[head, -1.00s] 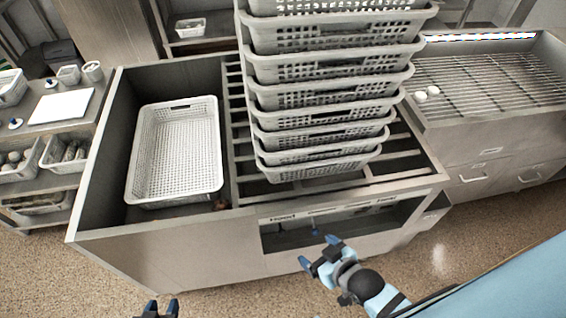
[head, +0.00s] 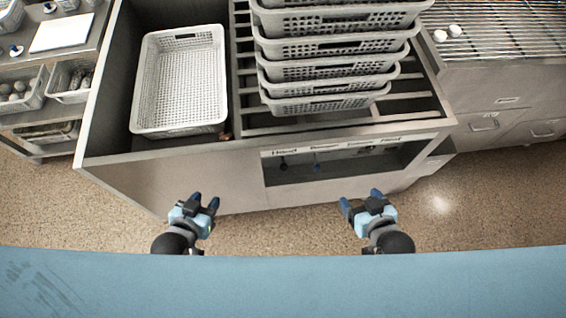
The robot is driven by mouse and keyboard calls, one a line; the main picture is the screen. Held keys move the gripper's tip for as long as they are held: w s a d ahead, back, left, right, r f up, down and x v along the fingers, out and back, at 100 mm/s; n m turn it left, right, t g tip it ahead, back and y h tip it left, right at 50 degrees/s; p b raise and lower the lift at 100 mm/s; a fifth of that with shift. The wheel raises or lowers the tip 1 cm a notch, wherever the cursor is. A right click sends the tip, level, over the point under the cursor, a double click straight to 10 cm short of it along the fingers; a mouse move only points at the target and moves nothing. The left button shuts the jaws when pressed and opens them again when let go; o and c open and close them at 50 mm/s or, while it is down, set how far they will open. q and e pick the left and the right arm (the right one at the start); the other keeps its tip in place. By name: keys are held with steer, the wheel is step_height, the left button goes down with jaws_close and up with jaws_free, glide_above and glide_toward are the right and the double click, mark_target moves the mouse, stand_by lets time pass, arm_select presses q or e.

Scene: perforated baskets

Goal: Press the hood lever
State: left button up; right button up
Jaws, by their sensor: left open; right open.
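The hood lever (head: 283,164) is a small dark lever hanging under the label "Hood" at the left end of a recessed panel (head: 340,160) in the front of the metal counter. A second, bluish lever (head: 316,163) hangs to its right. My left gripper (head: 205,201) is open and empty in front of the counter, left of and below the recess. My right gripper (head: 361,197) is open and empty, below the recess and right of the hood lever. Neither gripper touches a lever. Fine lever detail is too small to tell.
A stack of perforated baskets (head: 330,72) stands on the slatted counter top above the recess. One empty basket (head: 182,82) lies in the bin to the left. A wire-rack unit (head: 490,75) stands right. Speckled floor (head: 285,228) is clear between my grippers.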

steer(key=shift+w+a+f, duration=0.1)
steer(key=shift+a+f, duration=0.05)
steer(key=shift+f, duration=0.05)
steer(key=c, duration=0.3)
steer(key=w+a+n+b, duration=0.1)
steer(key=w+a+n+y+b, duration=0.1)
steer(key=w+a, duration=0.1)
steer(key=w+a+f+n+b, duration=0.1)
steer(key=shift+w+a+g+y+b, duration=0.15)
steer(key=shift+a+g+y+b, duration=0.15)
steer(key=shift+a+b, duration=0.1)
jaws_close()
arm_select(q)
step_height(320, 180, down, 13)
steer(key=d+b, duration=0.1)
steer(key=b, duration=1)
steer(key=shift+w+n, duration=0.3)
steer(key=shift+w, duration=0.1)
arm_select(e)
steer(key=w+a+f+n+g, duration=0.5)
steer(key=w+a+f+n, duration=0.1)
steer(key=n, duration=0.8)
steer(key=shift+w+a+f+n, duration=0.3)
steer(key=shift+w+a+f, duration=0.1)
steer(key=shift+a, duration=0.35)
